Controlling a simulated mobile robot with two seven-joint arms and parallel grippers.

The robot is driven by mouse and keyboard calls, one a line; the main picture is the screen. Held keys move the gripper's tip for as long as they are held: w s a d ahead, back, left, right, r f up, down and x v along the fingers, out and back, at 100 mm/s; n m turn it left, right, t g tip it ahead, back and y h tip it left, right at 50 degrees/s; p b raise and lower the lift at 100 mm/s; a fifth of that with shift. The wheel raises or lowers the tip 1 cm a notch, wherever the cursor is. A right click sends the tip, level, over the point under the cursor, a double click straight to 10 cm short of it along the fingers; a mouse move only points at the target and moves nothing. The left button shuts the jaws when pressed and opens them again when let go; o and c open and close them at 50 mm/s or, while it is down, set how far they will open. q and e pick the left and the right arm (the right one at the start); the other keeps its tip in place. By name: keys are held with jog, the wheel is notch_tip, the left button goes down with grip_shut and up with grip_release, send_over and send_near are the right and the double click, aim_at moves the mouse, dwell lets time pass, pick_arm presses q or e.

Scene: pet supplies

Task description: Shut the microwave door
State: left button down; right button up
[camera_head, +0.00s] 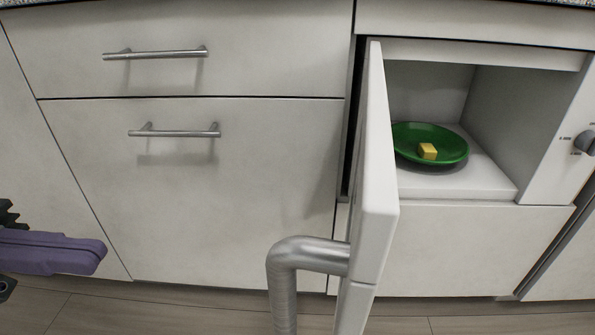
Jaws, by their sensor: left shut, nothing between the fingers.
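The microwave door (374,170) is white and stands open, swung out toward me and seen nearly edge-on. Its thick curved metal handle (300,255) juts to the left from the lower part of the door. The microwave cavity (490,185) is open to the right of the door. Inside sits a green dish (430,135) with a small yellow block (427,151) on it. My left gripper (85,254) comes in at the lower left edge, purple, shut and empty, well to the left of the door and handle. My right gripper is not in view.
White cabinet fronts with two bar handles, an upper one (155,53) and a lower one (175,133), fill the space left of the door. A dark knob (585,142) is on the microwave's right panel. Wooden floor (170,315) shows along the bottom.

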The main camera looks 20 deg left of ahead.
pick_arm(q)
jog(key=x, duration=1.2)
jog(key=shift+w+d+b, duration=0.15)
jog(key=shift+d+b, duration=0.15)
jog(key=shift+d, duration=0.1)
